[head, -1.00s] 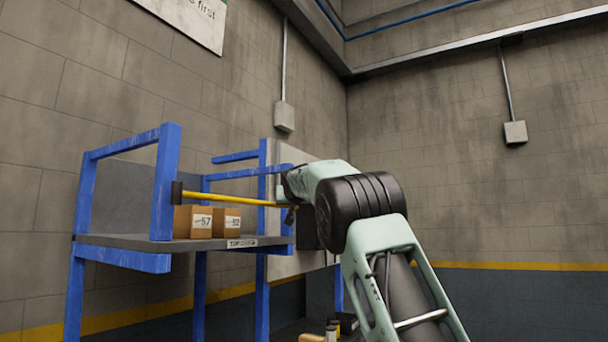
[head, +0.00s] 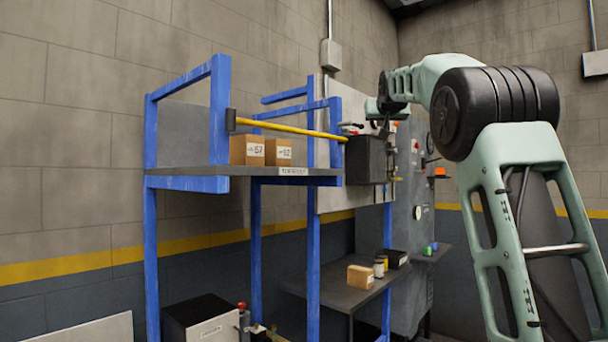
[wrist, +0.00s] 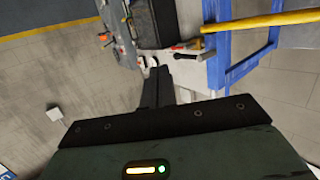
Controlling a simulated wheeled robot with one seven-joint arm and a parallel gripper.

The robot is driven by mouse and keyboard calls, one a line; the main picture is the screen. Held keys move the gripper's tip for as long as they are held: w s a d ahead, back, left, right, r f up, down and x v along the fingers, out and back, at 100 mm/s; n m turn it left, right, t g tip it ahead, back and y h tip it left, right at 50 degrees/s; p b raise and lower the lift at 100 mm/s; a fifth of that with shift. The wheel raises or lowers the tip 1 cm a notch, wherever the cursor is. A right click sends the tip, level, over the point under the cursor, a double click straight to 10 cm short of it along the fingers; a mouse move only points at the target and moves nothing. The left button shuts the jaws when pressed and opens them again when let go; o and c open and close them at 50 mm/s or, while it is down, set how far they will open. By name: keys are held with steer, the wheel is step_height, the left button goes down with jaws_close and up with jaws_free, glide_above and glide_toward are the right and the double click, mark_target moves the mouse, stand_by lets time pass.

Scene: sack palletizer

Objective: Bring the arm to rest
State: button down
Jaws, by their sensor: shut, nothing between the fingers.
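My arm (head: 520,190) is raised on the right of the head view, bent at its dark joint, with its far end pointing left toward the wall panel. My gripper (wrist: 158,72) shows in the wrist view as two dark fingers, shut together with nothing between them. In the head view the fingers are hard to make out against the panel. No object hangs from the gripper.
Behind are a black box (head: 366,160) and a grey cabinet (head: 410,230). A lower table (head: 330,295) holds small items.

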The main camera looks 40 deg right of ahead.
steer(key=w+a+f+n+y+b, duration=0.1)
steer(key=w+a+f+n+y, duration=0.2)
steer(key=a+f, duration=0.55)
steer(key=w+a+f+n+y+b, duration=0.1)
steer(key=w+a+f+y, duration=0.25)
steer(key=a+f, duration=0.55)
steer(key=s+a+f+n+g+y+b, duration=0.1)
steer(key=s+a+f+n+g+y, duration=0.15)
steer(key=a+f, duration=0.85)
steer(key=s+a+f+n+g+y+b, duration=0.1)
steer(key=s+a+f+n+g+y, duration=0.15)
steer(key=a+f, duration=0.8)
steer(key=s+a+f+n+g+b, duration=0.1)
steer(key=s+a+f+n+g, duration=0.1)
steer(key=s+a+f, duration=0.45)
steer(key=s+a+f+n+g+b, duration=0.1)
steer(key=s+a+f, duration=0.2)
steer(key=s+a, duration=0.65)
steer(key=s+a+f+n+g+b, duration=0.1)
steer(key=s+f+n+g, duration=0.1)
steer(key=s+f, duration=0.3)
steer(key=s+a+f+n+g+b, duration=0.1)
steer(key=s+f, duration=0.5)
steer(key=s, duration=0.8)
steer(key=shift+n+g, duration=0.5)
